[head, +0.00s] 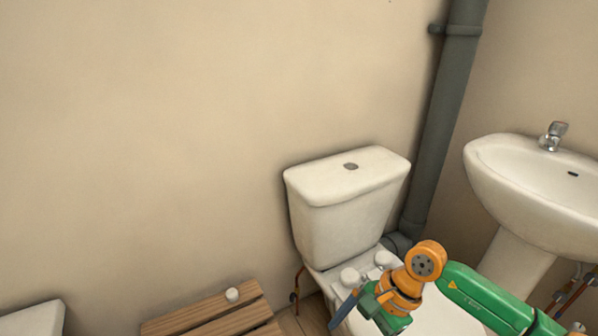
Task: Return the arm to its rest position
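My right arm, green and orange, comes in from the lower right in the head view and reaches over the toilet bowl. Its gripper (345,307) is at the arm's left end, in front of the toilet's seat hinges. A blue-grey finger-like part slants down to the left there. The fingertips are not clear, so I cannot tell whether it is open or shut, and I see nothing held in it. My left arm and gripper are not in view.
The toilet cistern (346,215) stands against the wall, with a grey waste pipe (441,120) beside it. A washbasin (535,200) with a tap (553,136) is at right. A wooden slatted surface (205,318) bears a small white cylinder (232,294). A white object (35,320) is at lower left.

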